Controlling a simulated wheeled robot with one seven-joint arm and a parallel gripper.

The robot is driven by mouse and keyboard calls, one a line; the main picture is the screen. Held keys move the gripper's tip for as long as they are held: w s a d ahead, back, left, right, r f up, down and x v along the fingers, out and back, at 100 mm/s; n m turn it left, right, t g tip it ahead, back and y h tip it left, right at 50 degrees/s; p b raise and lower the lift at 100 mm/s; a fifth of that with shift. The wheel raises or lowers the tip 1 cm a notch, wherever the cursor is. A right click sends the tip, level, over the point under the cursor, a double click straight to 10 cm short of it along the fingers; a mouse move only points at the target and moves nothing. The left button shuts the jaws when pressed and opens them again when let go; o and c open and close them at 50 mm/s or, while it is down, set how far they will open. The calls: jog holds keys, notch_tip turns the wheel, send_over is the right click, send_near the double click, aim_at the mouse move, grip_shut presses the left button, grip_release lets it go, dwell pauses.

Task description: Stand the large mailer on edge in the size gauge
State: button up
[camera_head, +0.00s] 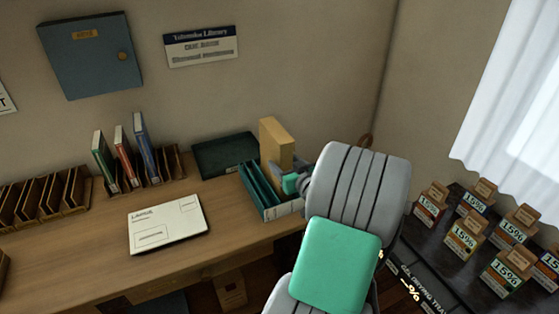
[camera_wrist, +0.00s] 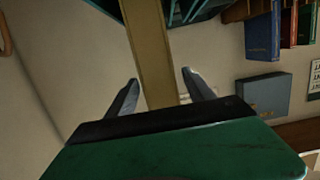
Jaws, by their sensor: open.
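The large tan mailer (camera_head: 276,143) stands upright on edge in the green slotted size gauge (camera_head: 258,190) on the desk. In the wrist view the mailer (camera_wrist: 148,45) shows as a narrow tan strip between my two fingers. My gripper (camera_head: 279,174) is at the mailer's right side, low near the gauge; my arm hides part of this area. In the wrist view my gripper (camera_wrist: 158,85) is open, with a gap visible on each side of the mailer. Green gauge walls (camera_wrist: 190,8) show at the top there. The mailer's lower edge is hidden inside the gauge.
A white labelled envelope (camera_head: 167,222) lies flat on the desk (camera_head: 70,250). A dark green tray (camera_head: 222,155) lies behind the gauge. Books (camera_head: 124,157) stand in a wooden rack at the left. Several small price-marked boxes (camera_head: 465,232) stand on a dark surface at the right.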

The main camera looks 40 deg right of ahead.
jog(key=v, duration=0.7)
jog(key=w+a+f+n+g+y, duration=0.2)
jog(key=a+f+g+y, duration=0.1)
jog(key=a, duration=0.7)
jog(key=w+a+f+n+g+y, duration=0.2)
jog(key=w+a+g+y, duration=0.1)
jog(key=a, duration=0.8)
jog(key=s+a+r+g+h, duration=0.1)
jog(key=s+a+g, duration=0.5)
jog(key=s+a, duration=0.6)
jog(key=shift+r+m+h+b, duration=0.2)
jog(key=shift+m+h+b, duration=0.1)
jog(key=shift+m+b, duration=0.15)
jog(key=shift+w+r+p, duration=0.1)
jog(key=shift+r+p, duration=0.75)
jog(key=shift+r, duration=0.1)
